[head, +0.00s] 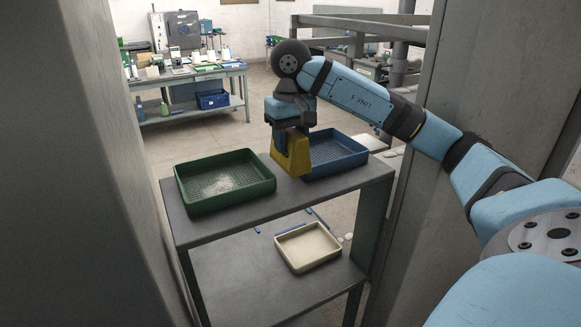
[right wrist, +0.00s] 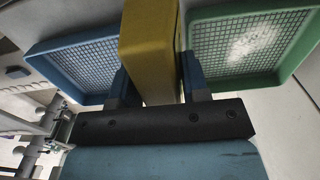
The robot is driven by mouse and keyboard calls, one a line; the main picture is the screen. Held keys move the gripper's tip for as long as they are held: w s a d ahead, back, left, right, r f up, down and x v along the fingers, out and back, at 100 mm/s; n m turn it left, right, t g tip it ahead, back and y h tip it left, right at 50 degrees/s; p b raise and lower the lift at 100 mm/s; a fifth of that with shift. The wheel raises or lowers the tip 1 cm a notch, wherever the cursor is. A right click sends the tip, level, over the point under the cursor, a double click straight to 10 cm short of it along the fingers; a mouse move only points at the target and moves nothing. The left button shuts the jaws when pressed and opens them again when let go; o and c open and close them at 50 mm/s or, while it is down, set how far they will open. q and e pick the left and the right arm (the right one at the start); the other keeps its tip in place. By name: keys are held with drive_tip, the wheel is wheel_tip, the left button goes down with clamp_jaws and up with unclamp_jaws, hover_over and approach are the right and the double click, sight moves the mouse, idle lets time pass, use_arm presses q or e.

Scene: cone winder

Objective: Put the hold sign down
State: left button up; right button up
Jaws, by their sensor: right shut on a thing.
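The hold sign (head: 291,155) is a yellow, wedge-shaped block. In the head view it stands upright at the grey cart's top (head: 225,220), between the green and blue trays. My right gripper (head: 290,134) reaches down from above and is shut on its upper part. In the right wrist view the yellow sign (right wrist: 150,50) sits between the two fingers (right wrist: 155,88). Whether its base touches the cart top cannot be told. My left gripper is not in view.
A green tray (head: 190,203) is left of the sign and a blue tray (head: 340,174) right of it, close by. A cream tray (head: 308,266) is on the lower shelf. Grey walls (head: 60,180) flank the cart. A workbench (head: 195,74) stands behind.

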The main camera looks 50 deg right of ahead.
sight(290, 162)
wheel_tip(290, 162, down, 2)
drive_tip(key=shift+w, duration=0.1)
drive_tip(key=shift+f, duration=1.9)
drive_tip(key=o, duration=1)
drive_tip(key=shift+c, duration=0.2)
drive_tip(key=shift+p, duration=0.3)
